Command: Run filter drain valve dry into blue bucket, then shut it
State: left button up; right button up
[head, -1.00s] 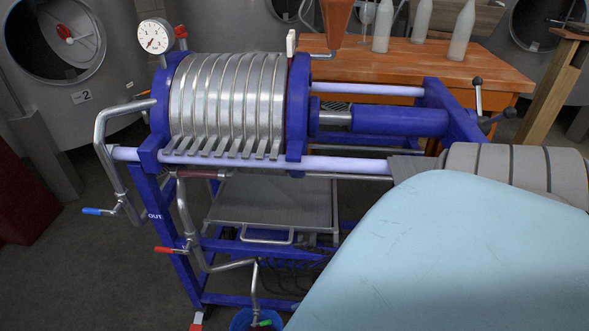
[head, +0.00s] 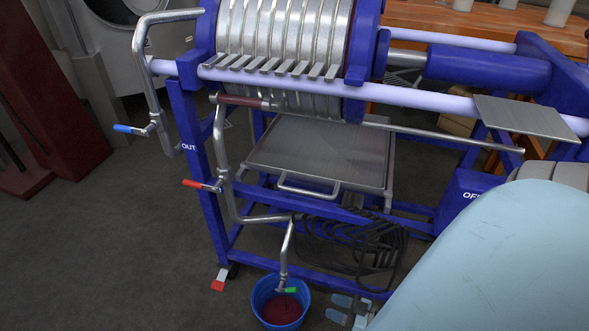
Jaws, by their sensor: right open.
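The blue bucket (head: 258,300) stands on the floor under the filter press, with dark red liquid (head: 282,309) in it. A thin metal drain pipe (head: 287,250) comes down over it and ends at a small valve with a green handle (head: 290,290). The handle points right, across the pipe. I cannot make out any stream from the outlet. My right gripper (head: 345,308) is low, just right of the bucket, open and empty, apart from the green handle. My left gripper is not in view.
The blue-framed filter press (head: 190,150) has a blue-handled valve (head: 130,129) and a red-handled valve (head: 200,184) on its pipes. A metal drip tray (head: 320,150) sits under the plates. Dark coiled hose (head: 360,245) lies behind the bucket. The floor at left is clear.

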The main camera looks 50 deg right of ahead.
aim_at(292, 289)
jog(key=b+x, duration=0.4)
jog(key=x, duration=0.9)
jog(key=shift+w+a, duration=0.1)
jog(key=shift+w, duration=0.3)
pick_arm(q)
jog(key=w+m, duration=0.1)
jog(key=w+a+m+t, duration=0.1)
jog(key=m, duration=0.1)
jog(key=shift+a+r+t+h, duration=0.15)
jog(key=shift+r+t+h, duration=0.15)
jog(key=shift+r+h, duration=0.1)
pick_arm(e)
grip_shut()
